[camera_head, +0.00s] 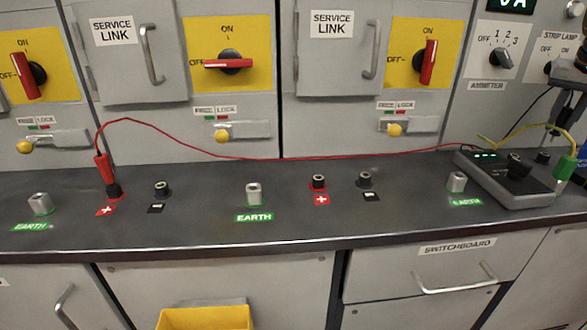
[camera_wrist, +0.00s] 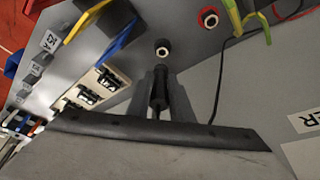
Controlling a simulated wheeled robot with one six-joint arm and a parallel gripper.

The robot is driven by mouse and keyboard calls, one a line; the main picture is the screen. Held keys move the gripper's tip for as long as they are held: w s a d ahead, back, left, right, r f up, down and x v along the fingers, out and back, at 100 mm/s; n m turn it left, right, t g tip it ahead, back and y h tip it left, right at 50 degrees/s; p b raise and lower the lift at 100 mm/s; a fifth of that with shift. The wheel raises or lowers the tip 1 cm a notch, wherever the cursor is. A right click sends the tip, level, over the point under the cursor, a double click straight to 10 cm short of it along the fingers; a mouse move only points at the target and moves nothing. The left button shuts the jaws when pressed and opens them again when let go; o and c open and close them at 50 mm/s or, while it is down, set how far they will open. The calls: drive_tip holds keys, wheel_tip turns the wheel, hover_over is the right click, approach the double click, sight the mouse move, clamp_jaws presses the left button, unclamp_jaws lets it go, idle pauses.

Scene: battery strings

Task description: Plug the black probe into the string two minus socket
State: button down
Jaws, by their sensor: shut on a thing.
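My gripper (camera_wrist: 160,88) is shut on the black probe (camera_wrist: 158,98) in the wrist view. Its tip points up the picture, short of a dark-ringed round socket (camera_wrist: 163,47) on a grey surface. In the head view, the gripper and this probe cannot be made out. Two black minus sockets stand on the bench, a left one (camera_head: 161,188) and a right one (camera_head: 365,178); both look empty. The red probe (camera_head: 104,170) stands in the left plus socket. The right plus socket (camera_head: 319,183) looks empty. No string numbers are readable here.
The meter (camera_head: 505,182) sits at the bench's right end, with a green clip (camera_head: 565,168) and cables beside it. Earth posts (camera_head: 253,193) stand along the bench. The red lead (camera_head: 280,158) runs along the back. The wrist view shows a red-ringed socket (camera_wrist: 209,18) and a rack (camera_wrist: 90,92).

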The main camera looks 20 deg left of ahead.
sight(567, 108)
drive_tip(key=shift+r, duration=1.5)
